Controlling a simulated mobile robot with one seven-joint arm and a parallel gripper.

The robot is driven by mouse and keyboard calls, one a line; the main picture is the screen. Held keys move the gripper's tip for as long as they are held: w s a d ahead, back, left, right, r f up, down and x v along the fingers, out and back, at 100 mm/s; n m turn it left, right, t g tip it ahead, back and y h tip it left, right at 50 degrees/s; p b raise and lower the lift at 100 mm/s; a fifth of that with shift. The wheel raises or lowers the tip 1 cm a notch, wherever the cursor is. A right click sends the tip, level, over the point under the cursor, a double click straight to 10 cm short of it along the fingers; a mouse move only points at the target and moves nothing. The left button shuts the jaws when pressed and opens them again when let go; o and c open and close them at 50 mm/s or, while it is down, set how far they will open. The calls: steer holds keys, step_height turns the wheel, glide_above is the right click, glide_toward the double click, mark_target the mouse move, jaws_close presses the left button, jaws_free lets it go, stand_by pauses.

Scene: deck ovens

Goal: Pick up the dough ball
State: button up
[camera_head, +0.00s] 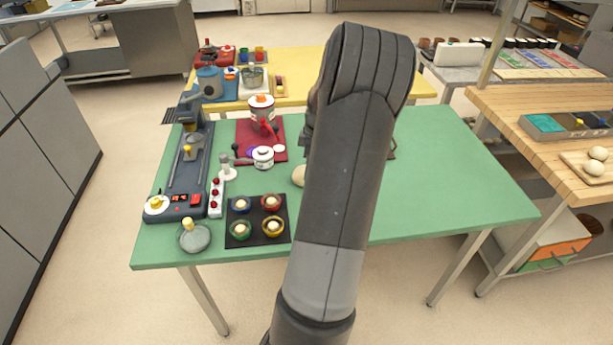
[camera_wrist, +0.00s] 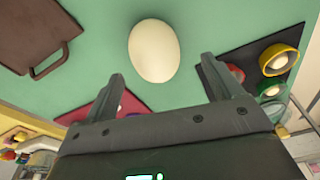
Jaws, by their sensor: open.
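A pale, smooth dough ball (camera_wrist: 154,51) lies on the green table (camera_head: 440,170). In the head view the dough ball (camera_head: 298,176) is partly hidden behind my arm. My gripper (camera_wrist: 162,72) is open and empty, its two fingers apart. In the wrist view the ball appears just beyond the fingertips, roughly in line with the gap between them. I see no contact, and the height of the fingers above the table cannot be told. In the head view my arm covers most of the gripper.
A black mat (camera_head: 255,241) with several coloured cups lies left of the ball. A red mat (camera_head: 244,133) with pots is behind-left. A brown board with a handle (camera_wrist: 36,36) lies on the ball's other side. Two similar pale balls (camera_head: 594,168) sit on the right wooden table.

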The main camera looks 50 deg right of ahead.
steer(key=shift+w+f, duration=0.2)
steer(key=shift+f, duration=0.8)
steer(key=shift+w+f, duration=0.2)
steer(key=shift+f, duration=0.85)
steer(key=shift+w+f, duration=0.2)
steer(key=shift+f, duration=0.8)
steer(key=shift+c, duration=0.4)
steer(key=c, duration=1)
steer(key=shift+c, duration=0.5)
steer(key=shift+r, duration=0.2)
